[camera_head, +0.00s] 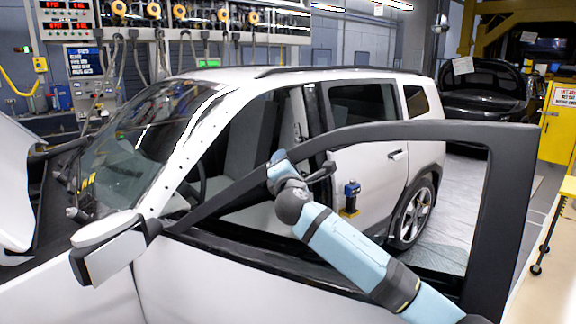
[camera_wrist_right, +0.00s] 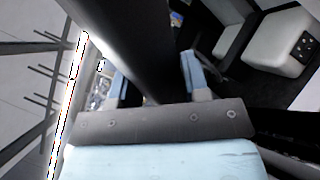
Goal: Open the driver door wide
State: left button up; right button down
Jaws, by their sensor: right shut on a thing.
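The driver door (camera_head: 210,285) of the white car (camera_head: 215,85) stands open, swung out from the body toward me. Its dark window frame (camera_head: 512,190) arches across the right half of the head view, with the cabin showing through the opening. My right gripper (camera_head: 281,168) is at the slanted front part of this frame. In the right wrist view, the two blue fingers of my right gripper (camera_wrist_right: 157,82) sit on both sides of the dark frame bar (camera_wrist_right: 125,35), shut on it. My left gripper is in neither view.
The door's side mirror (camera_head: 110,250) sticks out at the left. A raised hood panel (camera_head: 15,185) is at the far left. A small blue tool (camera_head: 351,192) shows near the rear door. A yellow cabinet (camera_head: 560,122) and a table (camera_head: 548,265) stand at the right.

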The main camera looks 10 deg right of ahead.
jog(key=shift+s+r, duration=0.1)
jog(key=shift+r, duration=0.05)
dwell(0.4)
jog(key=c, duration=0.6)
grip_release()
jog(key=shift+a, duration=0.1)
jog(key=shift+s+f, duration=0.25)
jog(key=b+v, duration=0.3)
jog(key=v, duration=1)
jog(key=shift+s+a, duration=0.15)
